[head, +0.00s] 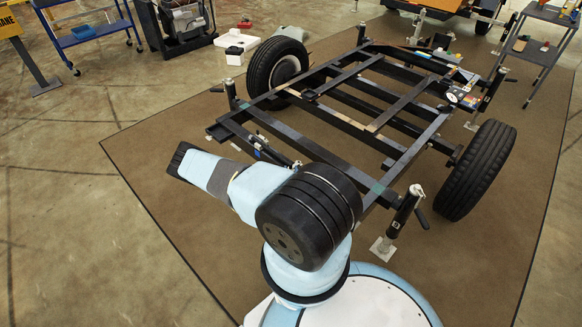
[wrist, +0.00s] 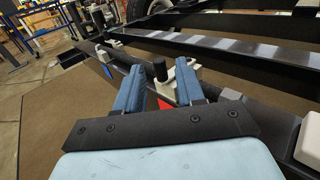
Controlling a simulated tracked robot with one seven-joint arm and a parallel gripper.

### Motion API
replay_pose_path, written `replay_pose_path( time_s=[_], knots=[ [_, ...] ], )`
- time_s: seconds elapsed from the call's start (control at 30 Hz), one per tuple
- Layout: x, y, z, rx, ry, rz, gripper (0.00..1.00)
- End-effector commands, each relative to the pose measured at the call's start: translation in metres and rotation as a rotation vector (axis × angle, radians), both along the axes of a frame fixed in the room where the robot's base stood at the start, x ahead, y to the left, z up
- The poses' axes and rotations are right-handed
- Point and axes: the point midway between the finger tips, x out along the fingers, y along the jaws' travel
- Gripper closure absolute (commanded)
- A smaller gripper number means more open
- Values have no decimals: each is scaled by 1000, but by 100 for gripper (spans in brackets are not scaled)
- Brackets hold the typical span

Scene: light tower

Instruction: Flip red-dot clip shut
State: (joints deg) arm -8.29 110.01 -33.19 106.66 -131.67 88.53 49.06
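In the wrist view, a red mark (wrist: 164,103) shows low between my gripper's fingers. A pale clip body with a short black upright post (wrist: 161,71) stands just beyond it on the dark frame rail. The clip is partly hidden by the fingers, and I cannot tell whether it is open or shut. My gripper (wrist: 158,68) has two blue fingers, spread apart on either side of the post. I cannot tell whether either finger touches the clip.
A second pale clip (wrist: 103,56) with a blue mark (wrist: 107,71) sits farther along the rail. The black trailer frame (head: 340,118) with crossbars fills the space beyond. A wheel (head: 478,170) and a corner jack (head: 404,212) stand at its right. The mat (head: 165,230) at left is clear.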

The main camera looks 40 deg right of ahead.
Motion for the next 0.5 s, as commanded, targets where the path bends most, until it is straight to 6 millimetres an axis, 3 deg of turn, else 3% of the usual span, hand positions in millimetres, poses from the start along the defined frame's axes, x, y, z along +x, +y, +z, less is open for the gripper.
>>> replay_pose_path(
  time_s=[0.3, 0.5],
  knots=[
    [-48, 41, -1, 0, 4, 2, 62],
    [-67, 57, -1, 0, 1, 1, 62]
  ],
)
